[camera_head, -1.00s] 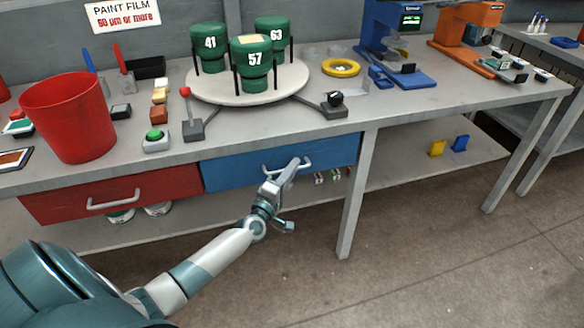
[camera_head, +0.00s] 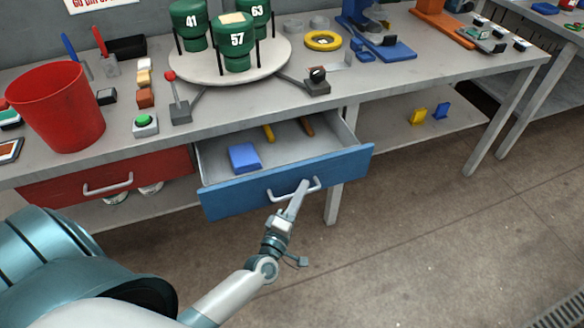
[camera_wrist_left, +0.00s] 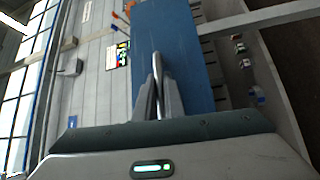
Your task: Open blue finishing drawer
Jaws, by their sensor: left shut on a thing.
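The blue drawer (camera_head: 240,197) is pulled out from under the workbench, and its inside shows. A blue block (camera_head: 244,157) and two yellow-orange pieces (camera_head: 268,133) lie in it. My left gripper (camera_head: 301,187) is at the grey drawer handle (camera_head: 280,195) and is shut on it. In the left wrist view the two fingers (camera_wrist_left: 157,90) close around the handle (camera_wrist_left: 157,66), in front of the blue drawer face (camera_wrist_left: 172,35). My right gripper is in neither view.
A closed red drawer (camera_head: 70,188) is left of the blue one. On the bench (camera_head: 225,115) stand a red bin (camera_head: 57,108), a round turntable (camera_head: 205,68) with green numbered containers, and a lever. A bench leg (camera_head: 333,203) stands behind the drawer's right end. The floor in front is clear.

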